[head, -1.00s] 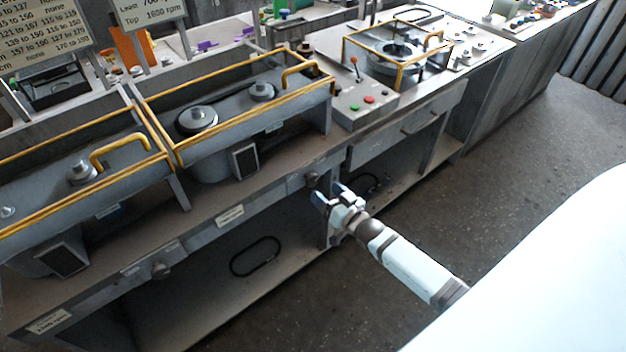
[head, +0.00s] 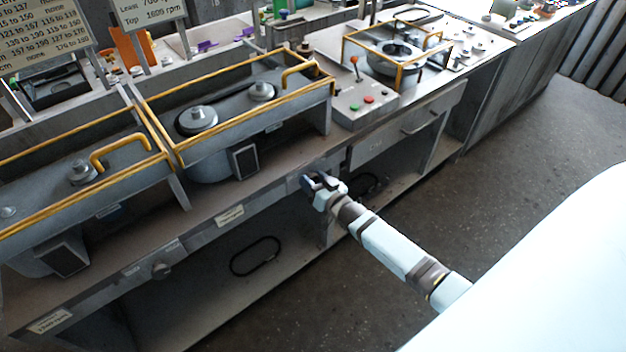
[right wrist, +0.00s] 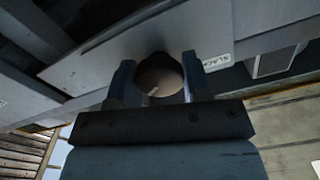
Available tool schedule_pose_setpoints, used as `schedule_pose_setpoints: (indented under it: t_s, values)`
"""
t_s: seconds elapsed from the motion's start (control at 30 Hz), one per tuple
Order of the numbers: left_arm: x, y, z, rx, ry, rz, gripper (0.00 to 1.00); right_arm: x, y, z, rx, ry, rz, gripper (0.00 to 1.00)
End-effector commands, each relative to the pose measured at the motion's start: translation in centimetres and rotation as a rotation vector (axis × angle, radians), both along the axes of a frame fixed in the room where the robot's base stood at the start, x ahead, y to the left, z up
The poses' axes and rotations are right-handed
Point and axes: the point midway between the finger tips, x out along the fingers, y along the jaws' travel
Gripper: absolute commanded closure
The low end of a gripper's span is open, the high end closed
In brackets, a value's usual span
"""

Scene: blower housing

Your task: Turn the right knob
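The right knob is a dark round knob on the front panel under the bench top. In the head view my right gripper (head: 313,180) is at this panel and mostly hides the knob. In the right wrist view the knob (right wrist: 160,78) sits between the two fingers, which stand one on each side of it. The right gripper (right wrist: 158,82) is open around the knob; whether the fingers touch its sides is not clear. A small pale mark shows on the knob's face. My left gripper is not in view.
Another knob (head: 161,270) is on the panel further left. Above are blower housings with yellow guard rails (head: 240,85) and a control box (head: 365,105) with red and green buttons. A black belt (head: 255,256) lies on the lower shelf. The floor at right is clear.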

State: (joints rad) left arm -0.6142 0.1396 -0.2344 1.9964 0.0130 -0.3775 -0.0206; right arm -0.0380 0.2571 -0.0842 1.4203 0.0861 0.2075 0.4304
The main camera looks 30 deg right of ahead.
Motion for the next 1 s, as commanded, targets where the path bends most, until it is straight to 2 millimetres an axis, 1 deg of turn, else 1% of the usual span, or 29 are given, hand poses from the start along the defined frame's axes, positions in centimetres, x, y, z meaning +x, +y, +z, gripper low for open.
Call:
schedule_pose_setpoints:
  t_s: [0.27,0.47,0.67,1.0]
  values:
    - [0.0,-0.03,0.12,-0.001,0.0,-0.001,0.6,-0.01,0.0,0.03,0.024,0.002,0.0,0.79]
    - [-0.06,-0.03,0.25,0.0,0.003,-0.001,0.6,0.0,-0.04,0.1,0.113,0.009,0.0,0.78]
    - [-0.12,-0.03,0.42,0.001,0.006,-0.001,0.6,0.02,-0.06,0.13,0.269,0.02,0.001,0.78]
    - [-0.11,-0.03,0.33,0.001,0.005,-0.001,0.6,0.02,-0.15,-0.03,0.589,0.045,0.001,0.78]
